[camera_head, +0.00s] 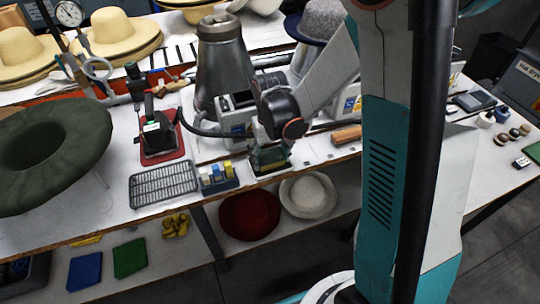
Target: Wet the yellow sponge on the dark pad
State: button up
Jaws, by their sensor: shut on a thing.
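My gripper (269,147) is low over the bench front, at the small dark pad (268,171) in its light-rimmed tray. It is shut, and its fingers and the arm cover most of what it holds. From its place at the pad, the held thing appears to be the yellow sponge, but its outline is too small and hidden to make out. I cannot tell whether it touches the pad.
A steel vessel (222,65) stands behind. A dark green hat (52,152) is at left. Red (249,215) and cream (308,196) hats lie on the lower shelf.

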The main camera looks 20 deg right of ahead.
aim_at(270, 155)
dwell(0.5)
jog(key=shift+r+p, duration=2.45)
jog(key=shift+r, duration=1)
